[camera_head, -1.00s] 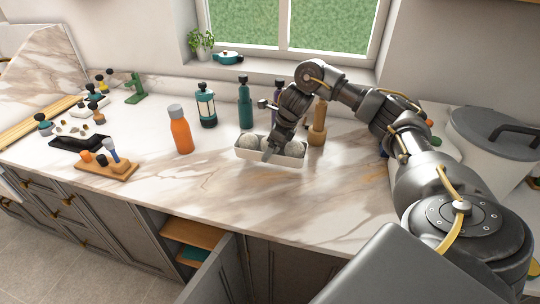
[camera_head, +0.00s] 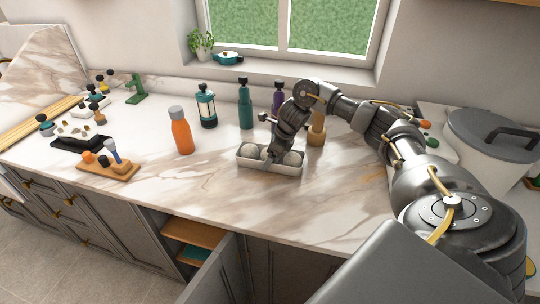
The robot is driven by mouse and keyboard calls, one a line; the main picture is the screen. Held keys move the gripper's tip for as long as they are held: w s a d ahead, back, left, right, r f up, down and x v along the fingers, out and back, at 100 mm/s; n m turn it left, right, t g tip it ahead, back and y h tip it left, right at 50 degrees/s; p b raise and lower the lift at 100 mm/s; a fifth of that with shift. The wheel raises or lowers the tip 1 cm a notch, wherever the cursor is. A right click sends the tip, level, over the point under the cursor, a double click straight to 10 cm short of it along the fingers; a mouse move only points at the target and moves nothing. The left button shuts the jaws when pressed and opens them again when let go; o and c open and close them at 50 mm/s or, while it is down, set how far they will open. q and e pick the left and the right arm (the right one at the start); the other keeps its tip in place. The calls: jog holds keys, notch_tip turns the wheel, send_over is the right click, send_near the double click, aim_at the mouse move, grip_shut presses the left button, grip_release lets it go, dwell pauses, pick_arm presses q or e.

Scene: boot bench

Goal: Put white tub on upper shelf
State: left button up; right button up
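The white tub (camera_head: 256,165) is a low rectangular container holding grey round balls, on or just above the marble counter in the middle of the head view. My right gripper (camera_head: 271,160) reaches down over its near long wall, with its fingers at that wall, and appears shut on it. The far finger is partly hidden. An open cabinet below the counter shows a wooden upper shelf (camera_head: 199,234) with a bare front part; the counter hides its back. My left gripper is not in view.
An open cabinet door (camera_head: 213,272) stands out in front. A wooden bottle-shaped thing (camera_head: 317,130) is close behind right. The counter's front is clear.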

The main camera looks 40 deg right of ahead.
jog(key=o, duration=0.3)
jog(key=shift+r, duration=0.25)
jog(key=shift+d+r, duration=0.15)
jog(key=shift+r, duration=0.1)
jog(key=b+v, duration=0.1)
jog(key=v, duration=0.2)
jog(key=p+v, duration=0.1)
jog(key=v, duration=0.7)
jog(key=shift+s+r, duration=0.1)
jog(key=shift+r, duration=0.05)
